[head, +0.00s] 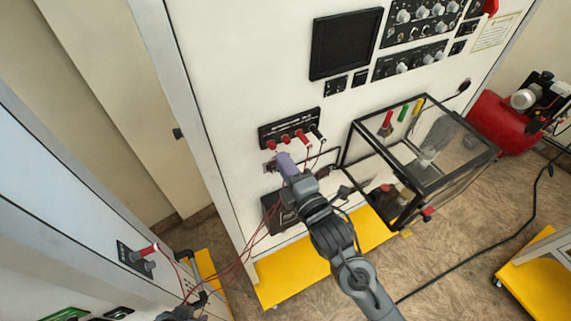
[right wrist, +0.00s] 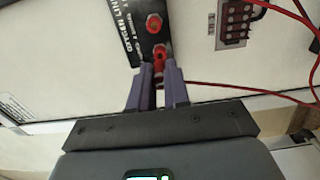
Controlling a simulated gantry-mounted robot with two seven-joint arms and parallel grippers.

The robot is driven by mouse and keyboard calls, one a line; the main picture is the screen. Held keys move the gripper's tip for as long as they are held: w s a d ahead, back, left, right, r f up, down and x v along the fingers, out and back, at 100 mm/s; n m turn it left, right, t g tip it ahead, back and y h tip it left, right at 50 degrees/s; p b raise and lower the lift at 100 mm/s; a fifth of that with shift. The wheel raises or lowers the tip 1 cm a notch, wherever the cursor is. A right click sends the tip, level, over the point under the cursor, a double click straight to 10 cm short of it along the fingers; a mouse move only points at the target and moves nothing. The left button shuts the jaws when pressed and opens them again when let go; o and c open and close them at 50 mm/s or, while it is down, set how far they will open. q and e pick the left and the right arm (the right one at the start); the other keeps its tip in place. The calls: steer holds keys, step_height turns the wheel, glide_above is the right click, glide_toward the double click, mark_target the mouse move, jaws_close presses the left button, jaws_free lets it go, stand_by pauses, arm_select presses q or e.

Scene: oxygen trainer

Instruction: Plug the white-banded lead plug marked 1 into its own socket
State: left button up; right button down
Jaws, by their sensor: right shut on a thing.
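My right gripper (head: 283,158) is at the white cabinet front, just below a black socket strip (head: 290,128) with several red plugs or sockets and one dark one. In the right wrist view its purple fingers (right wrist: 158,82) are shut on a red plug (right wrist: 159,62). The plug's tip is close to a black labelled panel (right wrist: 130,30) with a red socket (right wrist: 154,23) further up. I cannot tell whether the plug is seated. No white band or number is readable on it. My left gripper (head: 188,308) is at the bottom edge, partly cut off, near red leads.
A red plug-like part (head: 148,250) projects from a small black plate at lower left. Thin red leads (head: 240,258) hang between the panels. A black-framed clear box (head: 425,150) stands right of my right gripper. A yellow base (head: 285,275) lies below.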

steer(key=shift+w+a, duration=0.25)
steer(key=shift+w, duration=0.25)
steer(key=shift+w+a, duration=0.3)
steer(key=shift+w, duration=0.35)
stand_by(0.4)
steer(key=c, duration=1)
jaws_free()
steer(key=shift+s, duration=0.1)
steer(key=shift+s+d+b, duration=0.15)
steer(key=shift+s+b, duration=0.1)
steer(key=shift+b, duration=0.1)
steer(key=shift+b+v, duration=1.5)
steer(key=shift+v, duration=3.5)
